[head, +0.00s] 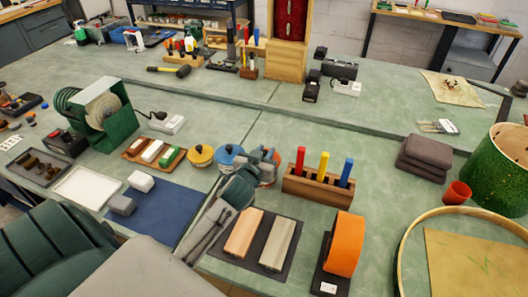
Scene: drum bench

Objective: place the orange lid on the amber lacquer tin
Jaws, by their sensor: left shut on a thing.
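My left gripper (262,160) reaches in from the lower left to the row of small tins and is shut on the orange lid, whose orange edge (276,157) shows beside the fingers. The fingers and wrist hide most of the lid and whatever is under it. I cannot tell whether the lid touches a tin. A tin with a yellow-amber knobbed top (200,156) stands to the left, and a blue-topped tin (229,155) stands between it and my gripper. I cannot tell for sure which tin is the amber lacquer one. My right gripper is out of view.
A wooden block with red, yellow and blue handles (318,186) stands just right of my gripper. Two bars on a dark mat (282,270) and an orange curved piece (345,245) are in front. A green grinder-like machine (104,115) stands left.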

